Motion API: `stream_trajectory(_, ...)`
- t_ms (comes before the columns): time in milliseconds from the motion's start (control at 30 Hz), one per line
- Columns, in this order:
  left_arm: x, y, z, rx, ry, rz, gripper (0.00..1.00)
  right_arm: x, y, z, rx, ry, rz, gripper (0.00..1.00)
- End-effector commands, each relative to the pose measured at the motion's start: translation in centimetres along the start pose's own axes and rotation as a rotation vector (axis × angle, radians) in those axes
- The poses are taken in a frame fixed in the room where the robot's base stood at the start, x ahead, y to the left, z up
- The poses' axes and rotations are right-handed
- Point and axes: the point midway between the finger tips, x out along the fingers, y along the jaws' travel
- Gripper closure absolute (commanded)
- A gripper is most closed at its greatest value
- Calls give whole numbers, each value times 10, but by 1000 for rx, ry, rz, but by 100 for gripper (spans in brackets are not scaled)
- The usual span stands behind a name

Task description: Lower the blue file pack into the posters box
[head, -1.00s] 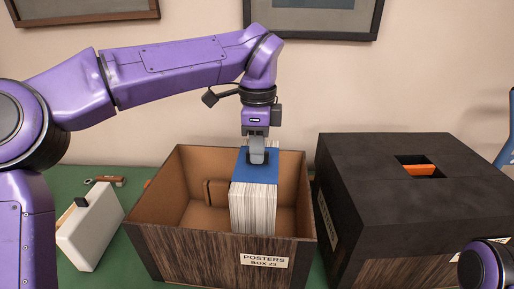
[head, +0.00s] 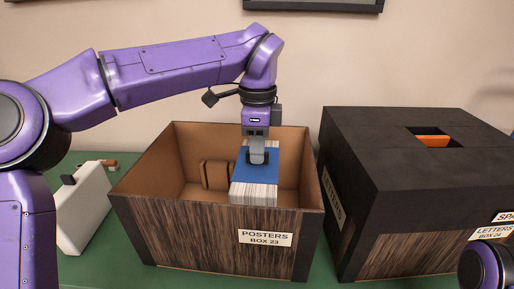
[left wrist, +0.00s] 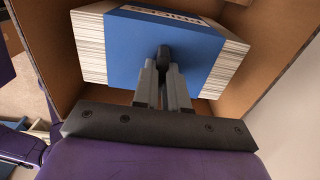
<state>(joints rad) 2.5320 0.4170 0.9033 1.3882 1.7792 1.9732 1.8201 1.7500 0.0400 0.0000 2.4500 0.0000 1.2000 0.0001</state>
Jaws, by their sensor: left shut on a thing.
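The blue file pack (head: 256,170) is a thick stack of white pages with a blue cover band. It is inside the open posters box (head: 219,238), toward its right side, with its lower part hidden by the front wall. My left gripper (head: 258,156) is shut on the top of the pack from above. The left wrist view shows the fingers (left wrist: 164,62) closed on the pack's blue band (left wrist: 190,42), with pages showing at both ends. Whether the pack touches the box floor is hidden. The working end of my right gripper is out of frame.
A brown item (head: 216,175) stands inside the posters box at the back. A dark lidded letters box (head: 400,160) with a slot stands close on the right. A white binder (head: 84,208) stands on the green table at the left.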

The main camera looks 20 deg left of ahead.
Motion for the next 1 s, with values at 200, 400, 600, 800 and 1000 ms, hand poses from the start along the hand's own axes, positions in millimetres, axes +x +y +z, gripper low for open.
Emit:
stream_trajectory(200,21,0,0,0,1,-1,100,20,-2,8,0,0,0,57)
stream_trajectory(400,36,0,0,0,1,-1,100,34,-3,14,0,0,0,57)
stream_trajectory(600,52,0,0,0,1,-1,100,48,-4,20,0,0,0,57)
stream_trajectory(800,52,0,0,0,0,-1,58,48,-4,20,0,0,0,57)
stream_trajectory(1000,52,0,0,0,0,-1,58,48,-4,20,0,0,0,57)
